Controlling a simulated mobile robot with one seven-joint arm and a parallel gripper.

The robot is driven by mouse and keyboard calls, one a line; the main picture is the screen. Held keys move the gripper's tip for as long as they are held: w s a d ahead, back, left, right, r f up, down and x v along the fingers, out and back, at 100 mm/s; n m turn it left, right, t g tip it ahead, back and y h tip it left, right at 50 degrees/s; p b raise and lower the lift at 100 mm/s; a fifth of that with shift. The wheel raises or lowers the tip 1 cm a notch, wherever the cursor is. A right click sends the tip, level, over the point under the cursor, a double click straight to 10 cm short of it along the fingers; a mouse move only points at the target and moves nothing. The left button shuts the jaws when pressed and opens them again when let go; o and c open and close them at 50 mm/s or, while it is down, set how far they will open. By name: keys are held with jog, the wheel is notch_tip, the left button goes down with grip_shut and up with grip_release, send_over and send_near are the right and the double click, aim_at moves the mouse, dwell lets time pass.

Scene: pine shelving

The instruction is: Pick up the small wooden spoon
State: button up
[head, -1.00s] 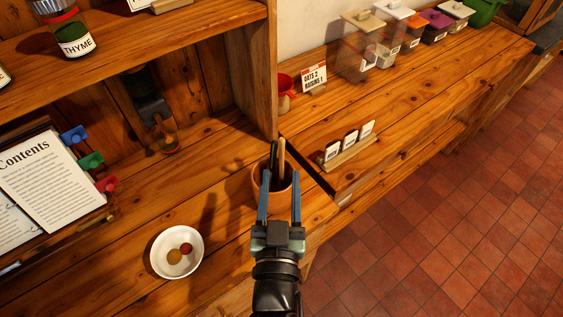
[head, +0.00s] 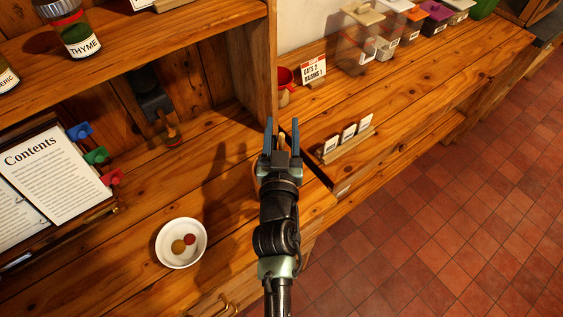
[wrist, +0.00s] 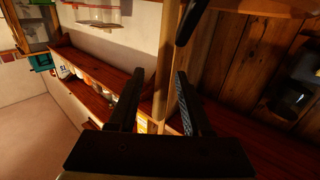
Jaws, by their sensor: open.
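The small wooden spoon shows as a pale wooden handle (head: 281,139), upright in a terracotta pot (head: 256,181) that my arm mostly hides. In the wrist view the handle (wrist: 165,65) stands between the fingers of my gripper (wrist: 159,74), with gaps still visible beside it. My gripper (head: 282,123) is open, over the pot in the head view. A dark utensil (wrist: 190,22) appears near the handle at the top of the wrist view. The spoon's other end is hidden.
A shelf upright (head: 262,60) stands close behind the gripper. A card holder (head: 345,148) is to the right. A recipe stand (head: 45,175) is at the far left.

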grip_shut()
dwell(0.5)
